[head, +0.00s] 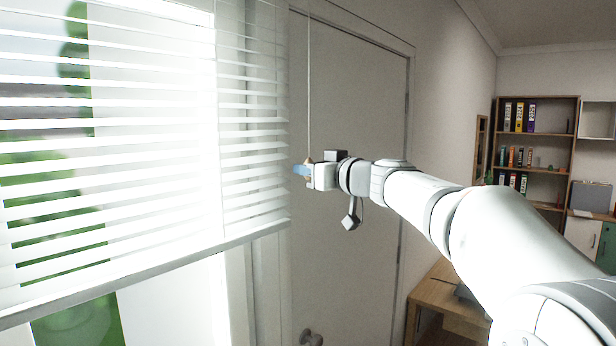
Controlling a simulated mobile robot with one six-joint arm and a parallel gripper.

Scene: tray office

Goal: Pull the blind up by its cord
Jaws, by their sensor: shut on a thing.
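The white slatted blind (120,150) hangs over the window on the left, its bottom rail (150,272) sloping across the view with bare glass below. A thin pale cord (309,80) hangs straight down just right of the blind. It ends at my gripper (301,171), at a small tan piece that looks like the cord's knob. My gripper is shut on the cord end, with its light-blue fingertip pointing left toward the blind's right edge. The fingers hide most of the knob. I see no cord below the gripper.
A grey door (350,100) with a round knob (311,338) stands behind my gripper. A wooden desk (440,300) is below my arm at lower right. A bookshelf (537,145) with binders stands at the far right. The space before the door is clear.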

